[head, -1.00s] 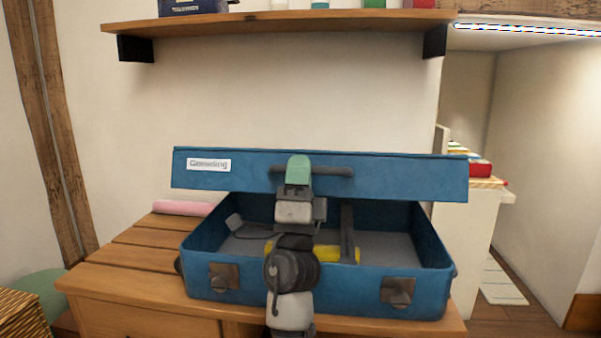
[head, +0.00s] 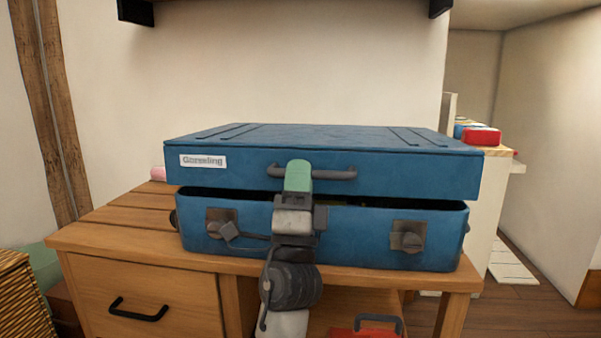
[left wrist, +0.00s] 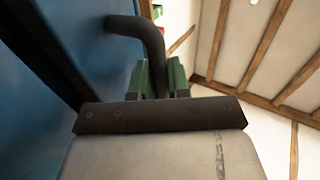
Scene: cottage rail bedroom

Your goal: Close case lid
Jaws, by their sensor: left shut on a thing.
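The blue case stands on a wooden desk in the head view. Its lid (head: 400,170) is nearly down, with a narrow dark gap above the case body (head: 345,238). My left gripper (head: 298,178), with green fingers, is shut on the dark handle (head: 335,173) at the front of the lid. In the left wrist view the handle (left wrist: 150,40) runs between the green fingers (left wrist: 158,78). Two latches sit on the body front, the left one (head: 221,222) and the right one (head: 408,236). The inside of the case is almost wholly hidden. My right gripper is not in view.
The wooden desk (head: 120,228) has a drawer with a black handle (head: 138,309) and free top to the left of the case. A red thing with a grey handle (head: 366,331) is below. A wicker basket (head: 22,300) stands at left. A white shelf unit with a red item (head: 482,136) is at right.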

